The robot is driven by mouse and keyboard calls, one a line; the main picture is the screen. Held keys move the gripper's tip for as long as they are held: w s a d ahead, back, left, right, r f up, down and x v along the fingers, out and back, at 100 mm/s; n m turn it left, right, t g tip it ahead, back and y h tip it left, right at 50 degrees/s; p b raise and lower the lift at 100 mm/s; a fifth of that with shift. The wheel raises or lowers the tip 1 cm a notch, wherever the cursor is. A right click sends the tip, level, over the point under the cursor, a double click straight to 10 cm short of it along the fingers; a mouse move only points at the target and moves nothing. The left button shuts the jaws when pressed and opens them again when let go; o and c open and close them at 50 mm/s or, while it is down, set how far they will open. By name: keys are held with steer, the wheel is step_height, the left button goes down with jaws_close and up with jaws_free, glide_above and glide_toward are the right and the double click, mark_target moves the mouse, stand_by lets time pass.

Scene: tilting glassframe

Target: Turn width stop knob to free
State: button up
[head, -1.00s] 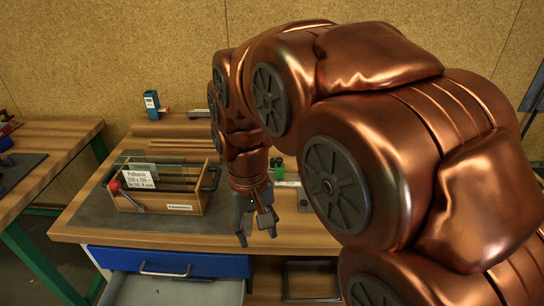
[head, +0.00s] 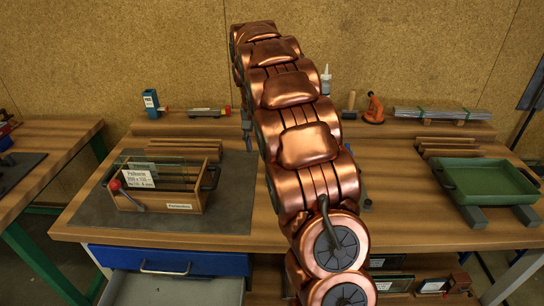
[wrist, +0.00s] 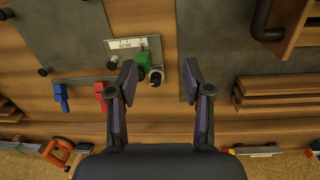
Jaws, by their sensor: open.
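In the wrist view, a pale scale plate (wrist: 122,44) lies on the bench with a green block (wrist: 143,60) across it. A dark round knob-like part with a light rim (wrist: 156,76) sits beside the green block, and a small black cylinder (wrist: 113,62) stands at the plate's other end. I cannot tell for sure which is the width stop knob, nor its setting. My gripper (wrist: 160,75) is open and empty. Its fingers appear on either side of the light-rimmed part, the left finger near the green block. My arm hides this fixture in the head view.
The wooden glass box (head: 185,202) stands left on a dark mat (head: 100,210). A green tray (head: 485,180) is at right. An open drawer (head: 170,288) juts out in front.

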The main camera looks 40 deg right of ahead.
steer(key=w+d+f, duration=0.1)
steer(key=w+d, duration=0.1)
steer(key=d, duration=0.1)
steer(key=w+d+f+m, duration=0.1)
steer(key=w+d+f, duration=0.1)
steer(key=d, duration=0.1)
steer(key=w+d+f+m, duration=0.1)
steer(key=w+d+f, duration=0.1)
steer(key=d, duration=0.1)
steer(key=shift+w+d, duration=0.1)
steer(key=shift+w, duration=0.3)
steer(key=shift+s+f+p, duration=0.1)
steer(key=shift+f+p, duration=1.15)
steer(key=shift+f, duration=2.65)
jaws_close()
